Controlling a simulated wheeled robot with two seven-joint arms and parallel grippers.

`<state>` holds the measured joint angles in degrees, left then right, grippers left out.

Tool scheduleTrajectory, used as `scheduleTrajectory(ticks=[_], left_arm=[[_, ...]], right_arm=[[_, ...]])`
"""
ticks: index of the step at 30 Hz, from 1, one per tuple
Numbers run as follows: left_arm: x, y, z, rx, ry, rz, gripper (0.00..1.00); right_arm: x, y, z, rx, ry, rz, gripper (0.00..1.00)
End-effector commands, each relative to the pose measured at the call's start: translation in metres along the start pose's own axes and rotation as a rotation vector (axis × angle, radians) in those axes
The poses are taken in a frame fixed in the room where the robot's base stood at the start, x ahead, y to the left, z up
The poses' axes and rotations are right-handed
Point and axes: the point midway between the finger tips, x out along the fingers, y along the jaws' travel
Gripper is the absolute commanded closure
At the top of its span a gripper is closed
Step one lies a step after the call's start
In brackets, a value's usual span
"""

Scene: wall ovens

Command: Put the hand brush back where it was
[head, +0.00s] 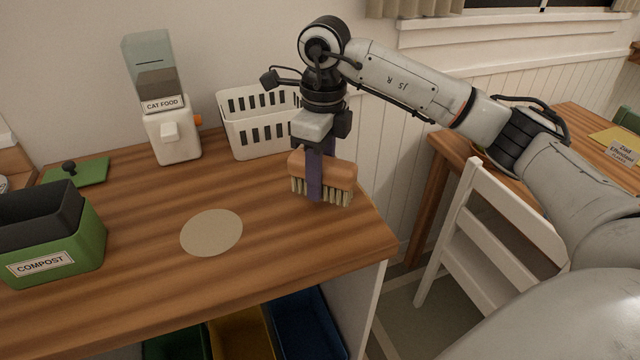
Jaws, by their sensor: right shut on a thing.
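The hand brush (338,174) has a reddish-brown wooden back and pale bristles pointing down. My right gripper (314,188) comes down from above and is shut on the brush, with a purple-grey finger across its near side. The brush is over the right end of the wooden counter (290,245). I cannot tell whether its bristles touch the counter. A round tan disc (212,232) lies flat and bare on the counter, left of the brush and nearer to me. My left gripper does not show.
A white slotted basket (262,139) stands behind the brush, left of it. A cat food dispenser (172,136), a green board (84,172) and a green compost bin (85,250) stand further left. A white chair (478,230) is right of the counter edge.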

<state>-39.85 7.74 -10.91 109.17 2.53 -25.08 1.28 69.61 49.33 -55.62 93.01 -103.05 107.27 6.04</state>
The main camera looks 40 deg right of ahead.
Motion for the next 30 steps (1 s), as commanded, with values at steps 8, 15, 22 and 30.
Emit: scheduleTrajectory(ticks=[8,15,22,30], left_arm=[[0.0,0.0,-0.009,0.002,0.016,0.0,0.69],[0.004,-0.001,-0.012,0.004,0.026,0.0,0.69],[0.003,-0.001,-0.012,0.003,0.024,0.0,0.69],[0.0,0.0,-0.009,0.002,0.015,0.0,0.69]], right_arm=[[0.022,0.0,-0.001,0.0,0.0,-0.001,0.92],[0.026,0.0,-0.001,0.0,0.001,0.0,0.92],[0.025,0.0,-0.001,0.0,0.001,0.0,0.49],[0.018,0.0,-0.001,0.0,0.0,0.0,0.49]])
